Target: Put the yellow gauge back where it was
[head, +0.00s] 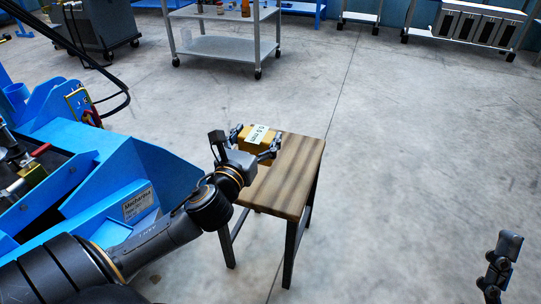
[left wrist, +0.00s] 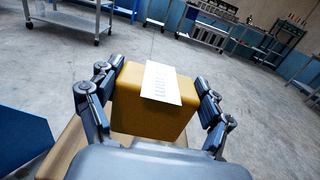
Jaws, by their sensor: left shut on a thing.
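The yellow gauge (head: 249,140) is a block with a white label on its top that seems to read 0.6 mm. My left gripper (head: 257,143) is shut on it, with one finger on each side. The left wrist view shows the gauge (left wrist: 152,112) between the two fingers. The gauge is at the far left end of the wooden stool top (head: 290,175). I cannot tell whether it touches the wood or hangs just above it. My right gripper (head: 499,268) shows in part at the lower right, away from the stool, and its opening is unclear.
A blue machine (head: 150,170) with sloped panels stands left of the stool, close to my left arm. A grey cart (head: 220,47) with small items stands at the back. The concrete floor right of the stool is clear.

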